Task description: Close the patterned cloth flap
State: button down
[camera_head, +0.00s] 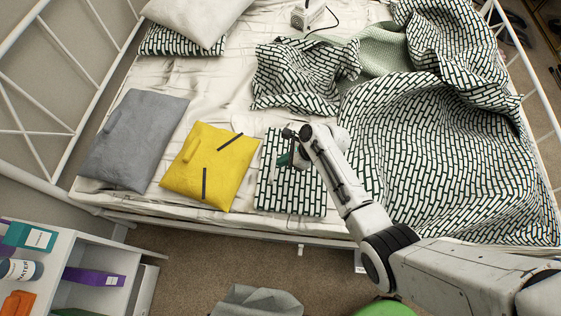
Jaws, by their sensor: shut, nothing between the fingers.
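A patterned cloth piece (291,193), white with dark green brick-like marks, lies roughly square and flat at the near edge of the bed. My gripper (288,148) is over its upper part, shut and empty. The gripper and wrist hide some of the cloth, and I cannot tell whether the fingers touch it. A larger cover (430,150) with the same pattern lies rumpled to the right. A turned-over patterned part (300,75) lies farther back on the sheet.
A yellow cushion (208,165) with dark strips and a grey cushion (137,139) lie to the left. A pale pillow (196,16) is at the back. A white metal bed frame (50,90) surrounds the mattress. A white shelf (95,255) stands front left.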

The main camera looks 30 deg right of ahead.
aim_at(279, 171)
jog(key=shift+x, duration=0.85)
jog(key=shift+b+x, duration=0.65)
jog(key=shift+x, duration=0.25)
jog(key=shift+d, duration=0.15)
jog(key=shift+s+d+r+p, duration=0.1)
jog(key=shift+r+p, duration=0.2)
jog(key=shift+p, duration=0.1)
jog(key=p+v, duration=0.4)
jog(key=v, duration=0.9)
jog(key=shift+r+p, duration=0.35)
